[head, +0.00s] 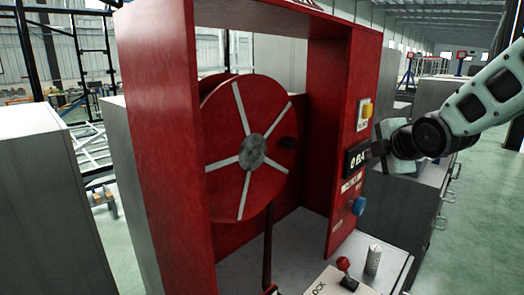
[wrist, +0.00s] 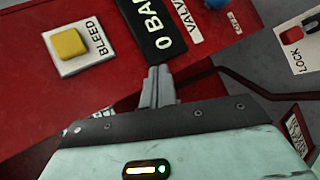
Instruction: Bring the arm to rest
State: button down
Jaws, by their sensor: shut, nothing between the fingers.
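My arm (head: 485,105) reaches in from the right in the head view. My gripper (head: 371,153) is beside the red panel's control face, close to the black "0 BAR" display (head: 356,156). In the wrist view my gripper (wrist: 158,72) shows its two fingers together, with nothing between them. The tips appear just in front of the lower edge of the display (wrist: 157,27). I cannot tell whether they touch the panel.
The red housing (head: 165,140) holds a reel (head: 225,125). Its panel bears a yellow BLEED button (wrist: 70,43) and a blue valve knob (head: 359,206). A red-knobbed lever (head: 343,265) stands below. Grey cabinets (head: 45,210) flank the housing; green floor (head: 475,220) is clear at right.

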jog(key=s+a+f+m+g+y+b, duration=0.1)
jog(key=s+a+f+m+g, duration=0.4)
jog(key=s, duration=0.4)
jog(key=s+a+f+m+g+b, duration=0.2)
jog(key=s+a+f, duration=0.55)
jog(key=s, duration=0.25)
jog(key=s+f+m+g+h, duration=0.1)
jog(key=s+f+m+g, duration=0.1)
jog(key=s, duration=0.6)
jog(key=s+a+f+m+g+b, duration=0.1)
jog(key=s+f+m+g, duration=0.1)
jog(key=s, duration=0.6)
jog(key=shift+s+a+f+m+g+h, duration=0.25)
jog(key=shift+s+f+m+g+h, duration=0.15)
jog(key=shift+f+g, duration=0.1)
